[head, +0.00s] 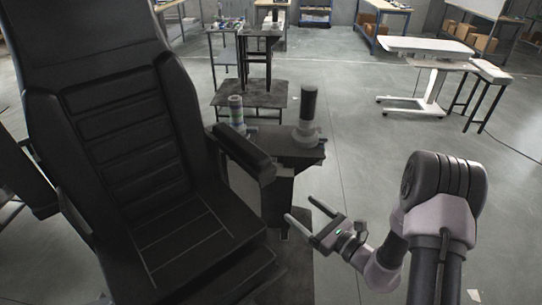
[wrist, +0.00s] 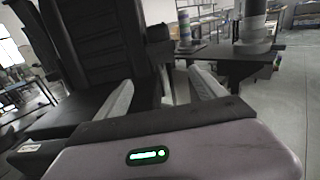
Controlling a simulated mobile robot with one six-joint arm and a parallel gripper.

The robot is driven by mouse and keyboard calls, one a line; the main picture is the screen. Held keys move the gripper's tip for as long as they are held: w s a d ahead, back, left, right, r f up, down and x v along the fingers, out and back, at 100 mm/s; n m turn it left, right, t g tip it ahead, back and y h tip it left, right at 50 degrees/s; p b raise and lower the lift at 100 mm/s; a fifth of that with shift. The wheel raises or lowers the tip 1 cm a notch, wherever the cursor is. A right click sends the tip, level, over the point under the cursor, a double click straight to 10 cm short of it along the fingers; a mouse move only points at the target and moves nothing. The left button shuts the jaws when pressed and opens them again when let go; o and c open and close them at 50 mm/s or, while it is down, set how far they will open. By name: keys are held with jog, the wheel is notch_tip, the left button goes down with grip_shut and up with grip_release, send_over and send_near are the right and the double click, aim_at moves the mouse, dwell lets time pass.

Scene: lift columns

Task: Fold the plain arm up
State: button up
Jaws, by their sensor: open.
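A large black padded chair (head: 115,130) fills the left of the head view; its back also shows in the wrist view (wrist: 95,45). Its right-hand armrest (head: 243,150) is plain black and lies roughly level beside the seat. That armrest's front end shows beyond the fingers in the wrist view (wrist: 158,42). The left-hand armrest (head: 25,175) is partly cut off, and I cannot tell its details. My gripper (head: 299,208) is open and empty, in front of and below the right-hand armrest, apart from it. Its two fingers spread in the wrist view (wrist: 160,80).
A dark stand (head: 290,150) right behind the armrest carries a banded cylinder (head: 236,112) and a taller black-topped cylinder (head: 308,107). A dark cart (head: 250,95) stands farther back. A white table (head: 427,48) is at the back right. The floor right of the stand is clear.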

aim_at(268, 181)
jog(key=shift+h, duration=0.3)
jog(key=b+x, duration=0.2)
jog(key=x, duration=1.5)
jog(key=shift+w+b, duration=0.15)
jog(key=shift+b, duration=0.25)
jog(key=shift+d, duration=0.1)
jog(key=shift+c, duration=0.2)
grip_shut()
jog(key=shift+r, duration=0.1)
